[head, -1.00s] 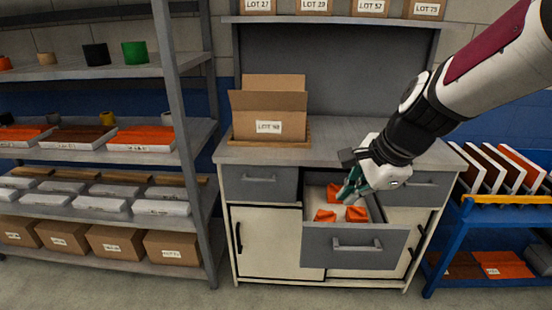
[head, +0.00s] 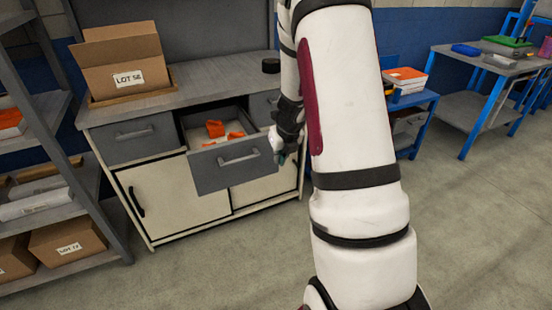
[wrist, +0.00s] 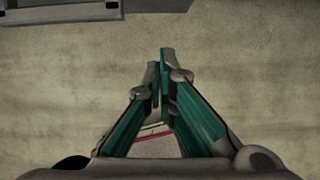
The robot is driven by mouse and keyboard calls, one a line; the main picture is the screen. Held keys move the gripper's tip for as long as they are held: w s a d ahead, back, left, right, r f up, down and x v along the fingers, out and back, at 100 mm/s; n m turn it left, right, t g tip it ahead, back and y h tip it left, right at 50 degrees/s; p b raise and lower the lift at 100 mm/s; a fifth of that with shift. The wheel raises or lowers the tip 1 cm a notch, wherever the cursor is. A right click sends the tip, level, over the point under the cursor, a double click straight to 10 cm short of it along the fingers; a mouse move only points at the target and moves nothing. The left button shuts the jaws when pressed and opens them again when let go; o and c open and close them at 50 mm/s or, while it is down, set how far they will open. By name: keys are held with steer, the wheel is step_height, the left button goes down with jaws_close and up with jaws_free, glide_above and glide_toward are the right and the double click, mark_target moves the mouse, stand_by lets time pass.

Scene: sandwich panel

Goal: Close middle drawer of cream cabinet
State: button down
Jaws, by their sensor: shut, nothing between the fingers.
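The cream cabinet (head: 165,196) has a grey top and a row of grey drawers. Its middle drawer (head: 212,173) is pulled out, with orange pieces (head: 216,129) lying inside. The drawer's bar handle (head: 238,159) faces front. My gripper (head: 281,158) is at the right of the drawer front, pointing down, partly hidden by my arm. In the wrist view my gripper (wrist: 165,58) is shut and empty over bare floor. A grey edge with a handle, probably the drawer front (wrist: 60,12), crosses the top left of that view. I cannot tell whether the gripper touches the drawer.
An open cardboard box (head: 122,62) stands on the cabinet top. A shelf rack (head: 62,125) is at the left. A blue cart (head: 415,103) and a blue-framed table (head: 480,62) stand at the right. The floor (head: 480,220) in front is clear.

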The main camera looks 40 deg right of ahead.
mark_target(270, 162)
steer(key=shift+w+d+f+b, duration=0.2)
steer(key=shift+w+d+f, duration=0.1)
steer(key=shift+w+f, duration=0.85)
steer(key=shift+w+d+f+b, duration=0.3)
steer(key=shift+w+f, duration=0.75)
steer(key=shift+f, duration=0.25)
steer(key=shift+w+d+f+b, duration=0.15)
steer(key=shift+w+d+f, duration=0.15)
steer(key=shift+w+f, duration=0.85)
